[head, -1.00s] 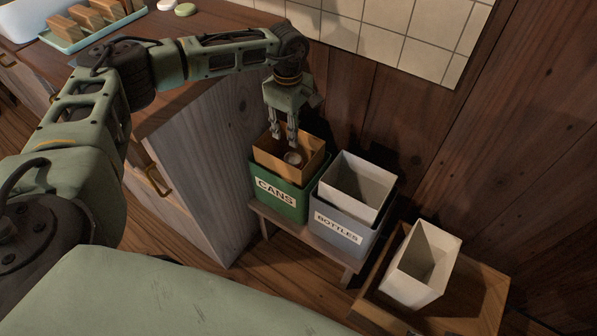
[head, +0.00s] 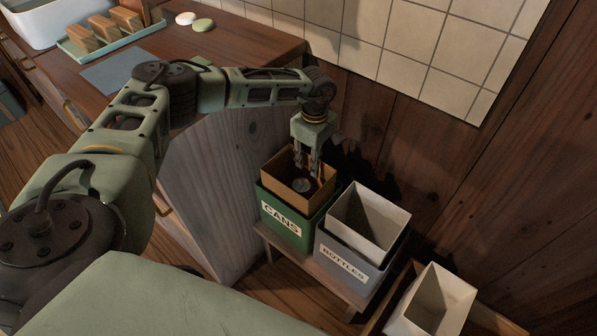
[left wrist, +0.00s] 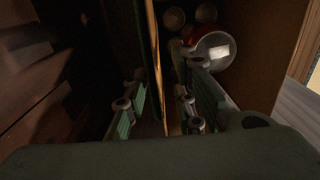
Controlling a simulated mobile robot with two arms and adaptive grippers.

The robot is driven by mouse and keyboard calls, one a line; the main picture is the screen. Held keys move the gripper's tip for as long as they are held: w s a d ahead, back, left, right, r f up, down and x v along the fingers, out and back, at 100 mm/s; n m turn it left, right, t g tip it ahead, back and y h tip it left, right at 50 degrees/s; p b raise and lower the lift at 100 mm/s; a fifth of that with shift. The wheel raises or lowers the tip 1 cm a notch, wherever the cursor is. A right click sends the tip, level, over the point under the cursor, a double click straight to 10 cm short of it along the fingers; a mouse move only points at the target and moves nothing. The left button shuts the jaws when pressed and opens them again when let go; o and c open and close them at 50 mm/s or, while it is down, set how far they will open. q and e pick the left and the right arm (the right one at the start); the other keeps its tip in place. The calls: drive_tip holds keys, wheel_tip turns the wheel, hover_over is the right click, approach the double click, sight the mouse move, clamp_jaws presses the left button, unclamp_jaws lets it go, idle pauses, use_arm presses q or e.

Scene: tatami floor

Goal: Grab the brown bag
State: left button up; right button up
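The brown bag (head: 283,169) stands open inside the green bin labelled CANS (head: 287,226), its rim above the bin's edge. Several cans show inside it in the left wrist view, including a silver-topped one (left wrist: 216,50) and a red one. My left gripper (head: 307,165) points down at the bag's back rim. In the left wrist view, the fingers of my left gripper (left wrist: 165,108) are apart, one on each side of the bag's thin upright wall (left wrist: 155,60). Exact finger depth is hard to judge. My right gripper is not in view.
A grey bin labelled BOTTLES (head: 343,262) with a white liner (head: 369,220) stands close to the right on the same low bench. Another white container (head: 432,300) is further right. The wooden counter (head: 230,45) is left, the wall behind.

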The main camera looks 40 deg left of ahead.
use_arm(q)
drive_tip(key=shift+f, duration=0.15)
clamp_jaws()
idle(0.6)
